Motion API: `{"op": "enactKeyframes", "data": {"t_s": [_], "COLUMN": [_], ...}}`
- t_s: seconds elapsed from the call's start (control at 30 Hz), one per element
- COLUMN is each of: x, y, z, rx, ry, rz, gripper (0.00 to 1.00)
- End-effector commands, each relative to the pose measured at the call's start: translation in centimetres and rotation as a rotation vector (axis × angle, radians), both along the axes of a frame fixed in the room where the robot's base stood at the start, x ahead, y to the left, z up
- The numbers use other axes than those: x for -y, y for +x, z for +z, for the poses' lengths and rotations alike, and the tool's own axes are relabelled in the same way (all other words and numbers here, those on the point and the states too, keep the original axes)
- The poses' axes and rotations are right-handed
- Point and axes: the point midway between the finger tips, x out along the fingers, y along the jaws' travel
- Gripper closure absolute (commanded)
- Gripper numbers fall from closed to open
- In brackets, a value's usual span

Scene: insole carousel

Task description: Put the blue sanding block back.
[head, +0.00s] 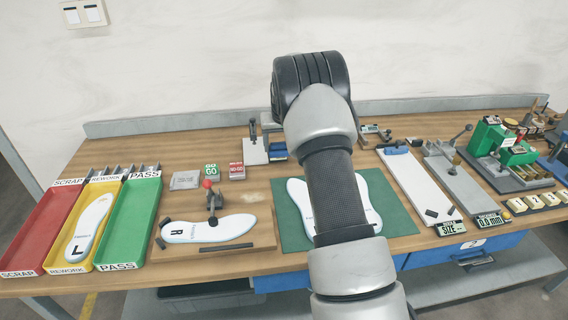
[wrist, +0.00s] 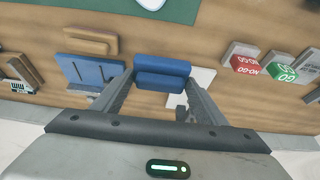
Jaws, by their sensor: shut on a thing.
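The blue sanding block (wrist: 162,72) is between the two fingertips of my gripper (wrist: 158,80) in the wrist view. My gripper is shut on it, with one finger at each end. I cannot tell whether the block touches the table. In the head view a blue shape (head: 277,151) beside my arm looks like the block; my arm hides most of the gripper there. A flat blue holder (wrist: 92,71) with dark slots lies left of the block in the wrist view, apart from it.
Tan pieces (wrist: 90,38) lie near the blue holder. The red NO-GO block (wrist: 243,65) and green GO block (wrist: 281,72) stand to the right. A white plate with a clamp (head: 252,155) is close to the block. The green mat (head: 397,210) carries insoles under my arm.

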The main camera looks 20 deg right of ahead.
Motion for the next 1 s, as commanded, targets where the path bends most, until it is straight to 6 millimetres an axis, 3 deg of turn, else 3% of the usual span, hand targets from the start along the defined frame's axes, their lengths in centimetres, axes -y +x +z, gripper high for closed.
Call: {"op": "enactKeyframes", "data": {"t_s": [0.1,0.5,0.9,0.93,1.0], "x": [0.0,0.0,0.0,0.0,0.0], "y": [0.0,0.0,0.0,0.0,0.0], "z": [-2.0,-6.3,-7.1,-7.0,-7.0], "rx": [0.0,0.0,0.002,0.002,0.002], "ry": [0.0,0.0,0.0,0.0,0.0], "rz": [0.0,0.001,0.0,0.0,0.0], "gripper": [0.52,0.52,0.52,0.31,0.19]}}
